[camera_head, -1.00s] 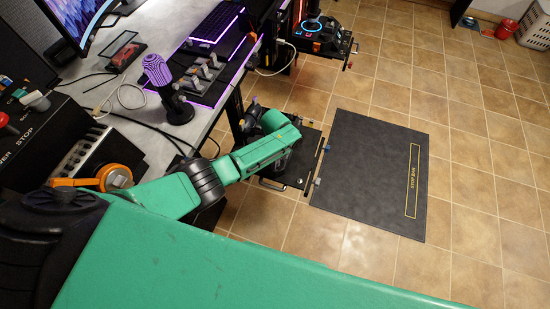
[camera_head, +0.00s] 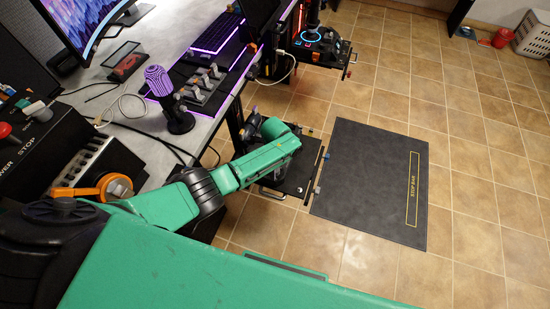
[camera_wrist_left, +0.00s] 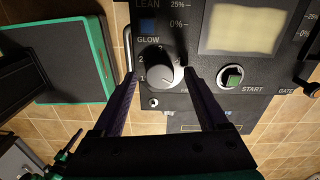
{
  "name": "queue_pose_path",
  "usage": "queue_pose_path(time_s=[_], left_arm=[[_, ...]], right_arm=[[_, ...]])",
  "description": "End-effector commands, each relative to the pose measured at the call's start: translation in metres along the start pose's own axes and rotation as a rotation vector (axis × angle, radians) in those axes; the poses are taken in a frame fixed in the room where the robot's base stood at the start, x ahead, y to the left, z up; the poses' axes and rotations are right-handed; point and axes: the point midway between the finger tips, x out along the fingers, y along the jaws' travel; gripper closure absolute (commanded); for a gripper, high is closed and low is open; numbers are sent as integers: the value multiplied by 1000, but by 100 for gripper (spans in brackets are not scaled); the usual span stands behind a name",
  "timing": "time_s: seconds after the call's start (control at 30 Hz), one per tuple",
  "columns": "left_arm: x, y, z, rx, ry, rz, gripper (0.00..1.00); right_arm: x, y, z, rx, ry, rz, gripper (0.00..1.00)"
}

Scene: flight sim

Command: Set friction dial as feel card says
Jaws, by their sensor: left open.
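LEAN and percentage marks are printed above. A blank cream plate (camera_wrist_left: 243,27) is to the right. I cannot read a friction label or identify a feel card. In the head view my left arm reaches over the black panel unit (camera_head: 297,180) beside the desk, and its gripper is hidden there. My right gripper is not seen.
A green START button (camera_wrist_left: 232,77) is just right of my right-hand finger. The desk (camera_head: 215,128) holds a purple-topped joystick (camera_head: 158,82) and grey levers (camera_head: 203,84). A dark mat (camera_head: 365,180) lies on open tiled floor.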

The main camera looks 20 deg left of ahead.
Motion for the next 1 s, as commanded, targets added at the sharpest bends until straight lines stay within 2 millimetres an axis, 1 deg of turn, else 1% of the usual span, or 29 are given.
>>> queue_pose_path(time_s=[0.1,0.17,0.23,0.3,0.4,0.5,0.63,1.0], left_arm=[[-26,0,1,0,1,-2,24],[-42,-1,0,1,2,-3,24],[-63,0,1,0,1,-4,24],[-84,-1,0,1,1,-4,24],[-110,-1,0,0,1,-4,24],[-128,-1,0,0,1,-3,24],[-138,0,1,0,-1,-1,24],[-138,0,0,0,-1,-1,24]], right_arm=[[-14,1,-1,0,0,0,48],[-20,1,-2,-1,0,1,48],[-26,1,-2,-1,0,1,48],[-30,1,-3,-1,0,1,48],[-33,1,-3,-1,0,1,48],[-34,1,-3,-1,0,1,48],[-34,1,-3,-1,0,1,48],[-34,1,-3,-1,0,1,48]])
